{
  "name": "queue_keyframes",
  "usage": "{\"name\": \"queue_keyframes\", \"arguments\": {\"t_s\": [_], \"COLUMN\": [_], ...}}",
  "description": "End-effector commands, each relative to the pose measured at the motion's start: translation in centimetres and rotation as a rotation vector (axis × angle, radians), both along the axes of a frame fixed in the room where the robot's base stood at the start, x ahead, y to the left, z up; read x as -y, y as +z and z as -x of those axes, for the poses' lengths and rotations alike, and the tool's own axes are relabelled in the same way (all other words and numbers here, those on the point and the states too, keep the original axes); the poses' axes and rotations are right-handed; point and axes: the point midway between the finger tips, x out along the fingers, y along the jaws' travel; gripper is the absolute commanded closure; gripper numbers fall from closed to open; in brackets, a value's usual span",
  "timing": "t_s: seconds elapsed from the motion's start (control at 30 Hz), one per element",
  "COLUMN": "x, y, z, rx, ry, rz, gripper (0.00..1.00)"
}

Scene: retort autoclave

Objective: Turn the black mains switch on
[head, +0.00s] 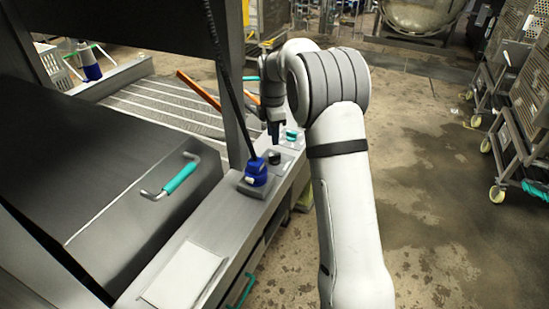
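A small black knob (274,157), which looks like the black mains switch, sits on the narrow grey panel ledge. My gripper (275,143) points down just above and behind it, seen small and dark. A gap to the knob is hard to judge from this angle. I cannot tell whether the fingers are open or shut. The way the switch is turned is too small to read.
A blue-based lever (256,173) with a long black rod stands close in front of the knob. A teal knob (292,135) sits just behind to the right. A steel post (236,120) rises on the left. Wheeled racks (515,110) stand far right.

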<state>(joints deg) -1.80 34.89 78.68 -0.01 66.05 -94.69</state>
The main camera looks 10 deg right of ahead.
Motion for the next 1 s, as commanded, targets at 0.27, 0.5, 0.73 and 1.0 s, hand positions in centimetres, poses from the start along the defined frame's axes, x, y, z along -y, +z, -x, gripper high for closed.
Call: {"name": "queue_keyframes", "arguments": {"t_s": [0.27, 0.5, 0.73, 1.0], "x": [-0.1, -0.1, -0.2, -0.2], "y": [-3.3, -7.1, -8.7, -8.8], "z": [-0.7, -0.6, -0.6, -0.6], "rx": [-0.01, -0.01, -0.007, -0.007], "ry": [0.045, 0.044, 0.044, 0.044], "rz": [0.0, 0.0, 0.0, 0.0], "gripper": [0.65, 0.65, 0.65, 0.67]}}
